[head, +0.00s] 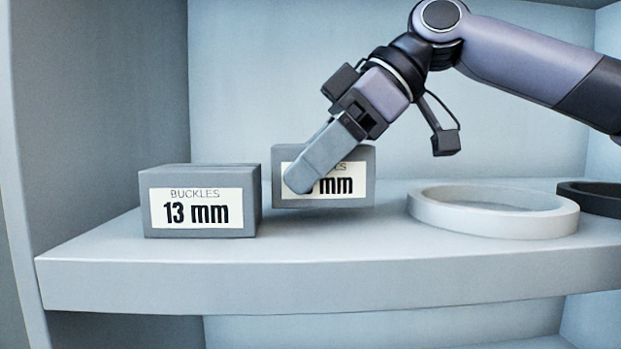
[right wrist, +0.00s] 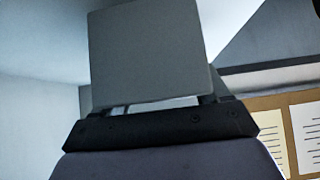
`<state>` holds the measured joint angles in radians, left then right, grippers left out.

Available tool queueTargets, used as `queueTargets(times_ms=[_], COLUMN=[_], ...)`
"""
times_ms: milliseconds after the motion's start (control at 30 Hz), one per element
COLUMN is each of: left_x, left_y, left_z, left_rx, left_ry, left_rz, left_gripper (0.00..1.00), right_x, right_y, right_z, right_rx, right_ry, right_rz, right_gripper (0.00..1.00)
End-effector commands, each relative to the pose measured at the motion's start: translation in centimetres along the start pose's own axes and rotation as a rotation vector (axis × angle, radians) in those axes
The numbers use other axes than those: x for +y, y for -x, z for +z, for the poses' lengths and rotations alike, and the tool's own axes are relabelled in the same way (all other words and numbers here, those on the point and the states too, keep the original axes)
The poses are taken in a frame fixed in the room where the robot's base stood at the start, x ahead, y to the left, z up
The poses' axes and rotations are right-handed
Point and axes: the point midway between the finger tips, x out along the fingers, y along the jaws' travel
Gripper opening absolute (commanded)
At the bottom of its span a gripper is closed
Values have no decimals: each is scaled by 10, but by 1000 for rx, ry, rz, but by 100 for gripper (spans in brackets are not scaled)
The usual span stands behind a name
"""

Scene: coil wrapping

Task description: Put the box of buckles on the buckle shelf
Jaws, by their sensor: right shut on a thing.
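My right gripper (head: 312,168) comes in from the upper right in the head view and is shut on a grey box of buckles (head: 350,192) with a white label. One finger covers part of the label; "mm" still reads. The box is upright, over or on the shelf (head: 330,268); I cannot tell whether its underside touches. Another grey box, labelled "BUCKLES 13 mm" (head: 203,210), stands to its left and nearer the front edge, with a narrow gap in the picture. In the right wrist view a broad grey surface (right wrist: 150,55) fills the middle. My left gripper is not in view.
A white ring-shaped coil (head: 492,222) lies on the shelf to the right, with a dark coil (head: 590,197) partly cut off beyond it. A side wall (head: 100,100) bounds the shelf at left. A board with papers (right wrist: 305,125) shows in the right wrist view.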

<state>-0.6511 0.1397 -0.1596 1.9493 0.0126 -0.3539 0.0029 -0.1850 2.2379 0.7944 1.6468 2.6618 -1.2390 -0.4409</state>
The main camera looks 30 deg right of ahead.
Motion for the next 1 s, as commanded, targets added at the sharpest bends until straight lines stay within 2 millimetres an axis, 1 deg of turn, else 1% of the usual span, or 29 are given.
queueTargets(times_ms=[100,167,400,433,467,500,767,867,967,1000], left_x=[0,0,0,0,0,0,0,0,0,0], left_y=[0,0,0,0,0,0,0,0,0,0], left_z=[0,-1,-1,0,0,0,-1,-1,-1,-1], left_rx=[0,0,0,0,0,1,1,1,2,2], left_ry=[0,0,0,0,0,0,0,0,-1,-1], left_rz=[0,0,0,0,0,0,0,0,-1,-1], left_gripper=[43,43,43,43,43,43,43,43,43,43], right_x=[0,0,0,0,0,0,0,0,0,0], right_y=[-9,-11,-13,-14,-14,-14,-12,-3,14,22], right_z=[9,12,13,14,14,14,13,13,12,12], right_rx=[3,3,2,-2,-2,-2,0,3,5,6], right_ry=[1,1,1,0,0,0,0,0,1,1], right_rz=[0,1,1,-1,-1,-1,0,2,2,2], right_gripper=[17,17,17,84,94,100,100,100,100,100])
